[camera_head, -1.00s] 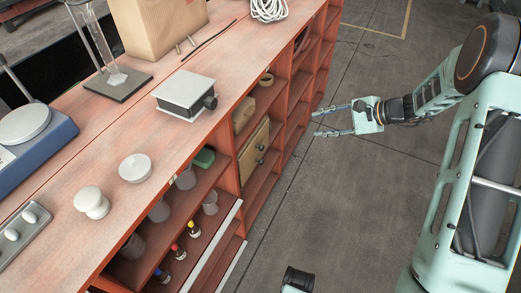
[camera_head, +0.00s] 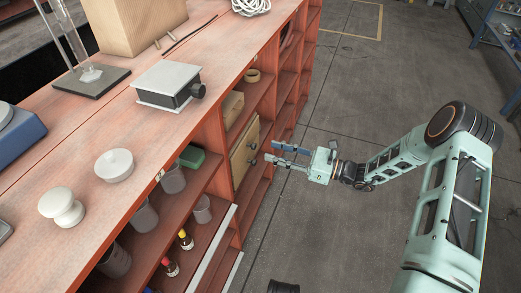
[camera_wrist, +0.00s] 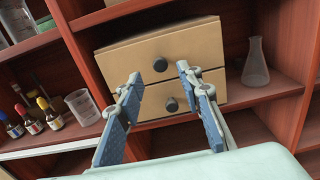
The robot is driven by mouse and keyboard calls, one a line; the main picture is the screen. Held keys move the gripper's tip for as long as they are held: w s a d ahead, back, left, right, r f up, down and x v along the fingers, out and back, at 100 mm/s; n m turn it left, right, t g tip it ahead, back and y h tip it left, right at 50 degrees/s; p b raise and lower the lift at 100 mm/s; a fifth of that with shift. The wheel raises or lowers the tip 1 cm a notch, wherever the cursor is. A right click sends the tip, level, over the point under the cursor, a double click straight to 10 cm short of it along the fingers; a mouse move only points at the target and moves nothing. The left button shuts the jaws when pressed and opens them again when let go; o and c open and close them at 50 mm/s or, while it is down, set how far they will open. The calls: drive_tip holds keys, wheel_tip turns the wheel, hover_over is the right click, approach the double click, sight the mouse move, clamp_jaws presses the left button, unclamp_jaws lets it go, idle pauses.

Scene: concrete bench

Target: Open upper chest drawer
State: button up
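The small wooden chest (camera_head: 243,150) sits in a shelf compartment of the red bench. In the wrist view its upper drawer (camera_wrist: 195,46) and lower drawer (camera_wrist: 207,91) both look closed, each with a round dark knob. The upper knob (camera_wrist: 160,64) shows just between and beyond my fingertips; the lower knob (camera_wrist: 171,104) shows between the fingers. My gripper (camera_head: 278,153) is open and empty, its fingers pointing at the chest front in the head view. It also shows in the wrist view (camera_wrist: 160,72). I cannot tell whether a fingertip touches the chest.
A glass flask (camera_wrist: 255,62) stands right of the chest on the same shelf. Small dropper bottles (camera_wrist: 49,113) and a beaker (camera_wrist: 83,107) stand to the left. Shelf dividers (camera_wrist: 84,70) flank the compartment.

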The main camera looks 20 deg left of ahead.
drive_tip(key=a+b, duration=0.1)
drive_tip(key=a, duration=0.4)
drive_tip(key=shift+w+a, duration=0.15)
drive_tip(key=shift+w, duration=0.05)
clamp_jaws()
